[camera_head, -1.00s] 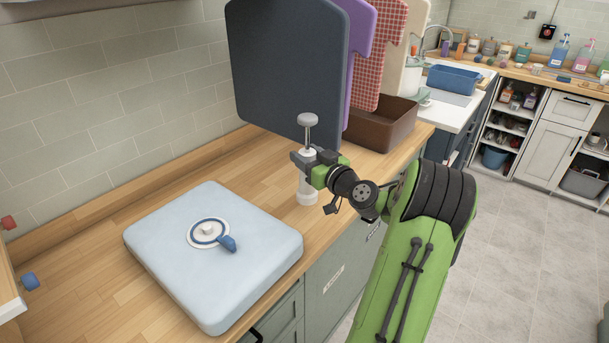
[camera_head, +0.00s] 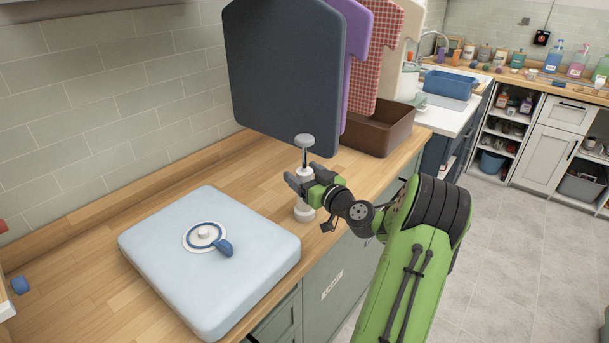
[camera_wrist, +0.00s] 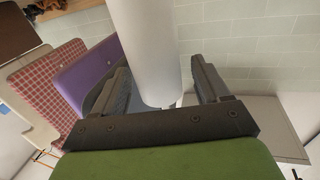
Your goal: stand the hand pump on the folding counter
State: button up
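The hand pump (camera_head: 304,211) is a slim white cylinder with a thin rod and a grey knob on top. It is upright near the front edge of the wooden folding counter (camera_head: 150,195), its base apparently on the surface. My gripper (camera_head: 303,182) is at the pump's mid-height, its fingers on either side of it and hiding part of the body. In the wrist view, the pale pump body (camera_wrist: 148,45) stands between the dark fingers of my gripper (camera_wrist: 162,85), with gaps visible on both sides, so the gripper looks open.
A pale blue padded square (camera_head: 205,270) with a blue-tabbed disc lies left of the pump. Dark (camera_head: 280,75), purple (camera_head: 357,60) and red-checked (camera_head: 378,55) hanging pieces and a brown bin (camera_head: 380,130) are behind. Counter between is clear.

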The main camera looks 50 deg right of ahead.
jog(key=shift+s+r, duration=0.1)
jog(key=shift+s, duration=0.25)
jog(key=s+a+b, duration=0.1)
jog(key=s+a, duration=0.1)
jog(key=s, duration=0.9)
